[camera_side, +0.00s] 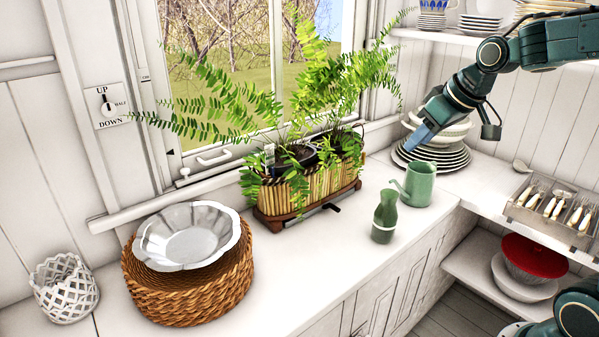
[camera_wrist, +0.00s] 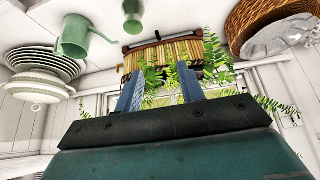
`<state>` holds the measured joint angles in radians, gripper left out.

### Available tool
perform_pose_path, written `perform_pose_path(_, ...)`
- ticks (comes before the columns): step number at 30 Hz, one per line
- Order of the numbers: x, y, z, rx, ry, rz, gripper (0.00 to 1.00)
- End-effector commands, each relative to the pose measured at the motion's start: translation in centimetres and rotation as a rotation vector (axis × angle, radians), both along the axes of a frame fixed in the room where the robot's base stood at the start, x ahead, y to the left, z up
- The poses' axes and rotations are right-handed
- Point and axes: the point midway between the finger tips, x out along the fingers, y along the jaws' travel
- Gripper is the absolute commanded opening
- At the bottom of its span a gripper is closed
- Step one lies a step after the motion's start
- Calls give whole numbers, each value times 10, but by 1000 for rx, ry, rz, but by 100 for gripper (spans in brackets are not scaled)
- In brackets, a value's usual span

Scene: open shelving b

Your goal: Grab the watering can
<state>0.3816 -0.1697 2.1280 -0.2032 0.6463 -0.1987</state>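The watering can (camera_side: 419,184) is light green with a spout pointing left. It stands upright on the white counter, right of the fern planter, and also shows at the upper left of the wrist view (camera_wrist: 73,38). My gripper (camera_side: 420,137) is in the air above and behind the can, near the stacked bowls, and apart from the can. In the wrist view its two blue fingers (camera_wrist: 160,92) are spread with nothing between them. The far side of the can is hidden in the side view.
A green vase (camera_side: 384,218) stands close in front of the can. The fern planter (camera_side: 305,190) is to the left, and stacked plates (camera_side: 445,160) are behind. A cutlery tray (camera_side: 549,217) lies right. A wicker basket (camera_side: 190,295) holds a metal bowl (camera_side: 190,238).

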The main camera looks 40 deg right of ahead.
Motion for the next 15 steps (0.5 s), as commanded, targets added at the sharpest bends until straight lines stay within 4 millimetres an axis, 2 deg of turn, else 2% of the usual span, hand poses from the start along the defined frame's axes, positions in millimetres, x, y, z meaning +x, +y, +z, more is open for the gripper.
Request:
perform_pose_path(1, 11, -13, -4, 2, 0, -9, 39)
perform_pose_path(6, 44, -55, -17, 3, -20, -21, 39)
perform_pose_path(15, 86, -140, -52, 7, -62, -51, 39)
